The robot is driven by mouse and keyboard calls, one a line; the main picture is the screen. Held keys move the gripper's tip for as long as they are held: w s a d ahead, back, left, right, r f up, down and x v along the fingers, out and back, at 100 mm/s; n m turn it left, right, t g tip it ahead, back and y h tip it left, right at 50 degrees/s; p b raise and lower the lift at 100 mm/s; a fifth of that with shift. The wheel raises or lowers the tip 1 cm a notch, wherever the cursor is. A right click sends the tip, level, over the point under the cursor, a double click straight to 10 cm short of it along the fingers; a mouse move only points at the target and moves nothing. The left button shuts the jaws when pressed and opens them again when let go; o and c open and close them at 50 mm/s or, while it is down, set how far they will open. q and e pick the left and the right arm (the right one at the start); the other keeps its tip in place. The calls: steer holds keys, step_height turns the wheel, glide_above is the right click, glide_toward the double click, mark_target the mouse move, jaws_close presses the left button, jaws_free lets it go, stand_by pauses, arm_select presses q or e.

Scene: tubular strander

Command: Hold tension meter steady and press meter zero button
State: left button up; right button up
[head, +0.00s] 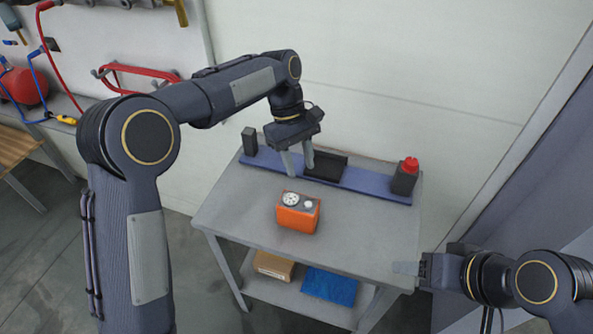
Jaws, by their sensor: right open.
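The tension meter (297,217) is an orange box standing on the grey table near its middle. Its top face has a white round dial (291,199) and a smaller pale round button (308,204). My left gripper (299,172) hangs with its fingers apart and empty above the back part of the table, behind the meter and apart from it. My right gripper (405,268) is at the table's front right corner, to the right of the meter and well apart from it. It is seen side-on, so the gap between its fingers is hard to make out.
A blue strip (375,185) along the table's (245,208) back edge bears a black tray (327,177), a dark block (249,141) and a dark bottle with a red cap (405,176). A cardboard box (273,265) and a blue item (330,286) lie on the lower shelf. The tabletop around the meter is clear.

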steer(key=shift+o, duration=1.2)
steer(key=shift+w+a+f+n+g, duration=0.2)
steer(key=shift+a+f+n+g, duration=0.1)
steer(key=shift+n, duration=0.2)
steer(key=o, duration=0.6)
steer(key=w+n, duration=0.1)
steer(key=w+a+f+n+g, duration=0.1)
steer(key=w+f+n+g+h, duration=0.1)
steer(key=n, duration=0.1)
steer(key=shift+w+a+f, duration=0.2)
steer(key=shift+a+f, duration=0.05)
steer(key=shift+a, duration=0.05)
steer(key=n+t+h, duration=0.7)
steer(key=n+t, duration=0.2)
steer(key=n, duration=1.8)
glide_toward(295, 219)
steer(key=w+d+f, duration=0.2)
steer(key=w+f, duration=0.1)
steer(key=shift+w+d+f, duration=0.15)
steer(key=shift+w, duration=0.15)
steer(key=shift+w+a+n+t, duration=0.25)
steer(key=shift+n+t, duration=0.15)
steer(key=shift+n, duration=0.3)
steer(key=shift+w, duration=0.25)
steer(key=x, duration=0.7)
steer(key=shift+w, duration=0.2)
